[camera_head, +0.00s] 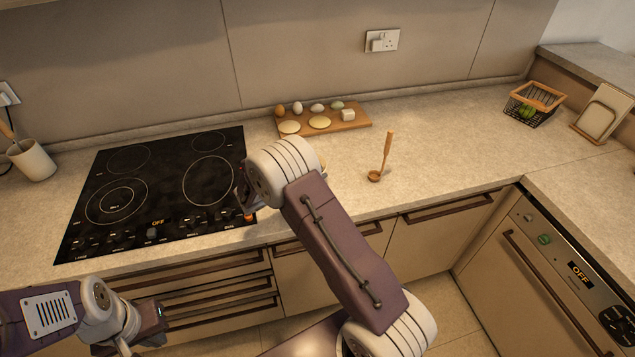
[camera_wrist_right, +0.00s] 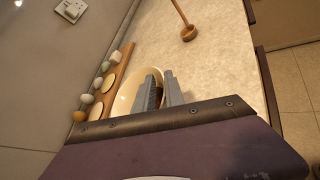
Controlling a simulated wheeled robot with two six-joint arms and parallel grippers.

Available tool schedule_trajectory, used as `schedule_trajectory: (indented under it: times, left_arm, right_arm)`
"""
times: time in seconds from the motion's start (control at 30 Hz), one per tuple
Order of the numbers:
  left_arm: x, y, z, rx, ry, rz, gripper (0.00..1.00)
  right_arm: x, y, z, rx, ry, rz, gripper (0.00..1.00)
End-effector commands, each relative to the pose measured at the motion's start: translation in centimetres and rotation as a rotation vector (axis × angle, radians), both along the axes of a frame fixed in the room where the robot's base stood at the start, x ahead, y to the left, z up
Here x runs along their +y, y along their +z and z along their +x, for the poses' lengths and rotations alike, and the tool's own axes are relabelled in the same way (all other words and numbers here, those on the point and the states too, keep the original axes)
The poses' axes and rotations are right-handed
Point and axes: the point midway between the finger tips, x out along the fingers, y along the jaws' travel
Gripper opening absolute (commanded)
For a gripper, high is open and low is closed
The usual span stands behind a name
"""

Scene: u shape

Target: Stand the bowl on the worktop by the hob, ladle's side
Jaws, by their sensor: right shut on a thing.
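The cream bowl (camera_wrist_right: 127,92) shows in the right wrist view, with its rim between the two fingers of my right gripper (camera_wrist_right: 162,78), which is shut on it. In the head view my right arm hides nearly all of the bowl. I cannot tell whether its base touches the worktop. The wooden ladle (camera_head: 375,176) stands on the worktop with its handle up, to the right of my right arm; it also shows at the top of the right wrist view (camera_wrist_right: 188,33). The black hob (camera_head: 150,190) is to the left. My left gripper (camera_head: 160,318) is low at the left, its fingers unclear.
A wooden board (camera_head: 355,123) with eggs, pale rounds and a white block lies behind, close to the bowl in the wrist view. A wire basket (camera_head: 533,103) and a rack (camera_head: 600,112) stand far right. A utensil pot (camera_head: 32,160) is far left. Worktop right of the ladle is clear.

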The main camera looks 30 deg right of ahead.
Motion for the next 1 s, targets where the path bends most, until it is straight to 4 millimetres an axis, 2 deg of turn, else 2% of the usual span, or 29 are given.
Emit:
schedule_trajectory:
  times: [0.23, 0.57, 0.6, 0.67, 1.0]
  left_arm:
    - [0.0, 0.5, 0.0, 0.0, 0.0, 0.0, 0.0]
    - [0.0, 0.1, 0.0, 0.0, 0.0, 0.0, 0.0]
    - [0.0, 0.2, 0.0, 0.0, 0.0, 0.0, 0.0]
    - [0.0, 0.2, 0.0, 0.0, 0.0, 0.0, 0.0]
    - [0.0, 0.7, 0.0, 0.0, 0.0, 0.0, 0.0]
  right_arm:
    - [0.0, -3.7, -0.1, 0.003, 0.001, -0.002, 0.0]
    - [0.0, -4.2, -0.1, 0.0, 0.0, 0.0, 0.0]
    - [0.0, -4.1, -0.1, 0.001, 0.001, 0.001, 0.22]
    - [0.0, -4.1, -0.1, 0.001, 0.001, 0.001, 0.37]
    - [0.0, -3.6, -0.1, 0.001, 0.001, 0.001, 0.37]
